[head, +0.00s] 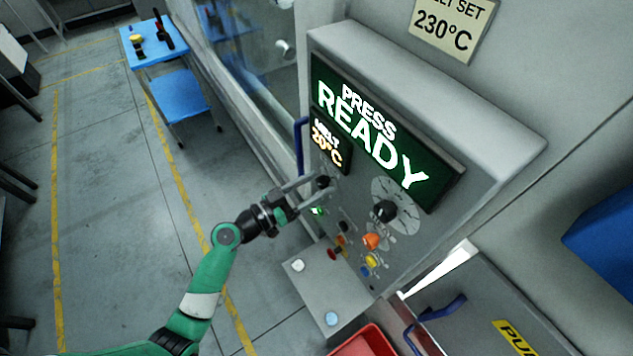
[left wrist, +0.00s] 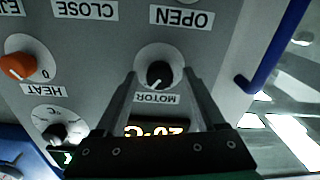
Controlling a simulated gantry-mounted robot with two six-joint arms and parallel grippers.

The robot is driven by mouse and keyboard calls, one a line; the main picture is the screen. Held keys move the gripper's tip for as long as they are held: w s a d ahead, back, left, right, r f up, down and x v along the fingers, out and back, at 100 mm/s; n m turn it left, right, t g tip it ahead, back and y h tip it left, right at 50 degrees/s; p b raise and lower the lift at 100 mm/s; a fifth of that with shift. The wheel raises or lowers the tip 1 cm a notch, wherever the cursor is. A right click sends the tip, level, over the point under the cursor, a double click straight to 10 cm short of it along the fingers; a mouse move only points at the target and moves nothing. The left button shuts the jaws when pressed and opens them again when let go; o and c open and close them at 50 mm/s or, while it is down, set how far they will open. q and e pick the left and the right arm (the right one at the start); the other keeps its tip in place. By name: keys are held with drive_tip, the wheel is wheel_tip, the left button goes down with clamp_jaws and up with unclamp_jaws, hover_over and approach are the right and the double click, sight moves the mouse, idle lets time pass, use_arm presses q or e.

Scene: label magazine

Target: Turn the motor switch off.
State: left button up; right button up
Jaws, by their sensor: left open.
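The motor switch is a black knob on a white round plate in the left wrist view (left wrist: 160,74), above the upside-down label MOTOR. It also shows in the head view as a dark knob (head: 323,182) below the melt display. My left gripper (head: 320,186) is open at the panel. In the left wrist view its two fingers (left wrist: 161,80) reach up on either side of the knob, with gaps visible between them and it. I cannot tell how far the fingertips are from the panel face. My right gripper is in neither view.
The green display (head: 370,130) reads PRESS READY; the melt display (head: 328,140) reads 20°C. A black dial (head: 385,211), an orange knob (head: 371,241) and a yellow knob (head: 371,261) sit nearby. A blue handle (left wrist: 272,55) stands beside the panel. Open floor lies to the left.

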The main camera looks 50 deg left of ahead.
use_arm(q)
drive_tip(key=shift+w+d, duration=0.1)
drive_tip(key=shift+w, duration=0.2)
drive_tip(key=shift+c, duration=0.4)
clamp_jaws()
